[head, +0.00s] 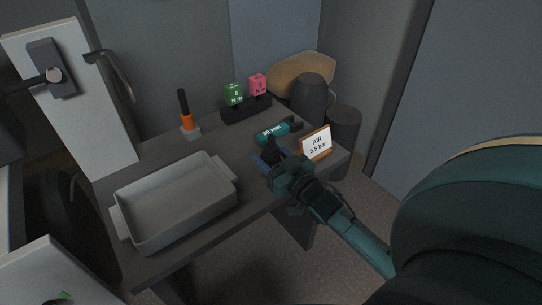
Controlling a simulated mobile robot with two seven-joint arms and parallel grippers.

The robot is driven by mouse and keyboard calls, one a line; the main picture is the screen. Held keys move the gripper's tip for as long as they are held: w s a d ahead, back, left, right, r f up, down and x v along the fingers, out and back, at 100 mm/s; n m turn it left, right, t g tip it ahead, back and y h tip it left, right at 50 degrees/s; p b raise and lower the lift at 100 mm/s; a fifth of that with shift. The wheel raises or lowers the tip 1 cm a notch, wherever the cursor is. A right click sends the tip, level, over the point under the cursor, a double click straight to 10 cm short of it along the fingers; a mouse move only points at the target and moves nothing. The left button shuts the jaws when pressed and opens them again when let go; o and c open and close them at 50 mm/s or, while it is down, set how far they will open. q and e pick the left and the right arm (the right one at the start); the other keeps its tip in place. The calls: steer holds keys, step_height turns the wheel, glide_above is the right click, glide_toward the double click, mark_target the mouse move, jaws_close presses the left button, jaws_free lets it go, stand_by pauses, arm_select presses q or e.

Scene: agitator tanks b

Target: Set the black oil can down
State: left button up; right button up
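The black oil can (270,150) is small and dark with a narrow top, and shows between the blue fingers of my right gripper (272,161). My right gripper reaches in from the lower right and appears shut on the can, over the right part of the dark table (210,142). The can's lower part is hidden by the gripper, so I cannot tell whether its base touches the tabletop. My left gripper is not in view.
A grey tray (232,203) fills the table's front left.

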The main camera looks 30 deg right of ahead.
steer(key=shift+o, duration=1)
steer(key=shift+r, duration=0.2)
steer(key=s+p, duration=0.2)
steer(key=s, duration=1)
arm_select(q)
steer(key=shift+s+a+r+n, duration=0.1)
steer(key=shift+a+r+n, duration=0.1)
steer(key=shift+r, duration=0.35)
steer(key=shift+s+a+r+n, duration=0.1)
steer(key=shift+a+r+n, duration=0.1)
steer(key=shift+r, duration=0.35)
arm_select(e)
steer(key=s+a+r+n+g+y, duration=0.1)
steer(key=s+a+g+y, duration=0.1)
steer(key=a, duration=0.6)
steer(key=s+a+r+n+g+y, duration=0.1)
steer(key=s+a+n+g, duration=0.1)
steer(key=s+a, duration=0.3)
steer(key=a, duration=0.4)
steer(key=shift+a+r+y, duration=0.2)
steer(key=shift+r+y, duration=0.15)
steer(key=shift+y, duration=0.05)
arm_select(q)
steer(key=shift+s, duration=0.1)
arm_select(e)
steer(key=shift+s, duration=0.1)
